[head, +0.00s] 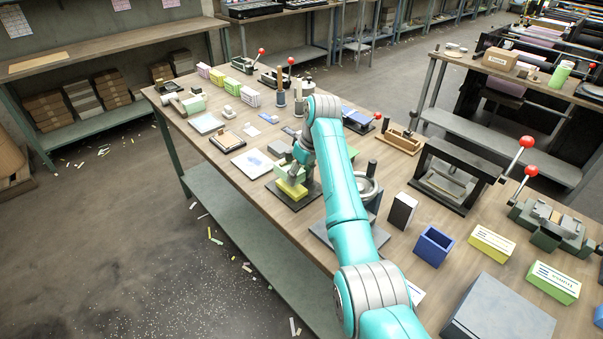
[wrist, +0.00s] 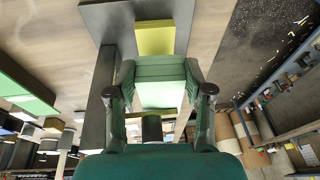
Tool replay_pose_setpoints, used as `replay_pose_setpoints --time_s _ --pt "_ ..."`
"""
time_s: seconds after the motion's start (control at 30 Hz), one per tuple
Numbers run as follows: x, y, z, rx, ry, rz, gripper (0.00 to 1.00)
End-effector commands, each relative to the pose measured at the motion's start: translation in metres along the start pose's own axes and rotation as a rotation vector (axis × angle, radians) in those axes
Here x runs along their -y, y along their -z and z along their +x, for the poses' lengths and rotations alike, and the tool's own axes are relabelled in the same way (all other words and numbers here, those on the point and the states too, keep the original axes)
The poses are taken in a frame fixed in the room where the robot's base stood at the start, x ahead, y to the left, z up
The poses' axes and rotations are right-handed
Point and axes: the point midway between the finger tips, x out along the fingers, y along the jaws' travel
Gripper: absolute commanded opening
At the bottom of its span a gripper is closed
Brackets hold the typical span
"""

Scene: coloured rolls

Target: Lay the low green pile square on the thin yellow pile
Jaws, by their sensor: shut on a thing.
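The thin yellow pile (head: 293,191) lies on a dark square board (head: 275,190) on the bench, under my gripper (head: 291,172). My gripper is shut on the low green pile (head: 279,173), just above the yellow one. In the wrist view my two fingers (wrist: 159,72) press on both sides of the green pile (wrist: 160,93). Part of the yellow pile (wrist: 155,40) shows beyond the green pile's edge, on the dark board (wrist: 112,20). I cannot tell whether the two piles touch. My arm and gripper hide part of both in the head view.
A white sheet with a blue print (head: 252,163) lies left of the board. A grey block (head: 278,147) stands behind it.

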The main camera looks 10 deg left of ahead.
Motion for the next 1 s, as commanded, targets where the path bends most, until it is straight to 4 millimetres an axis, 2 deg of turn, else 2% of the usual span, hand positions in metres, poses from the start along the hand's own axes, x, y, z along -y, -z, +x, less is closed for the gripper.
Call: replay_pose_setpoints --time_s 0.47,0.8,1.0 --pt "0.002 -0.006 -0.002 -0.008 -0.066 -0.004 0.19" --pt "-0.001 -0.011 0.017 -0.006 -0.066 -0.002 0.19" --pt "-0.001 -0.011 0.019 -0.006 -0.066 -0.003 0.19"
